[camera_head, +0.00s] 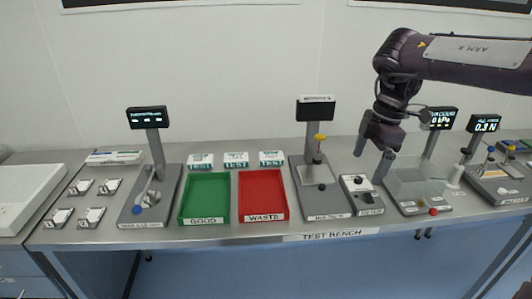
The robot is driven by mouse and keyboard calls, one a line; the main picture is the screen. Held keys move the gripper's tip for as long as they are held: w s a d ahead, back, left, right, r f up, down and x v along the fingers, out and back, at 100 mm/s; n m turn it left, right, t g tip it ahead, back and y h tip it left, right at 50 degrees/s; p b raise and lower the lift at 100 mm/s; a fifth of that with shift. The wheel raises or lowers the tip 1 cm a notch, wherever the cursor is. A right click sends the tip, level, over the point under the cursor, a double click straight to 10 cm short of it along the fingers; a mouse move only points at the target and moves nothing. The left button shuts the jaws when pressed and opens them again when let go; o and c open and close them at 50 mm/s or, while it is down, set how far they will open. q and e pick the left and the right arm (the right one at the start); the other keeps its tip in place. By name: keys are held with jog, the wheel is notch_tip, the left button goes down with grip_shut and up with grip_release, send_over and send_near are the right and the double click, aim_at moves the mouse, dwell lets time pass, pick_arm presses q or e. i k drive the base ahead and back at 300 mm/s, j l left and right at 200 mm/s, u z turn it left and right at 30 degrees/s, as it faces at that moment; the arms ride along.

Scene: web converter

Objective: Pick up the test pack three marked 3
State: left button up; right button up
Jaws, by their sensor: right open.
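Three small white packs with green "TEST" lettering stand in a row at the back of the bench: a left pack (200,161), a middle pack (236,160) and a right pack (271,158). Their numbers are too small to read, so I cannot tell which is marked 3. My right gripper (369,168) is open and empty, pointing down above the bench, well to the right of the packs. My left gripper is not in view.
A green GOOD tray (207,197) and a red WASTE tray (262,194) lie in front of the packs, both empty. A station with a display (316,110) stands between the packs and my right gripper. More instruments fill the bench (300,229) on both sides.

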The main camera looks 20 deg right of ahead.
aim_at(268, 158)
jog(key=i, duration=1.7)
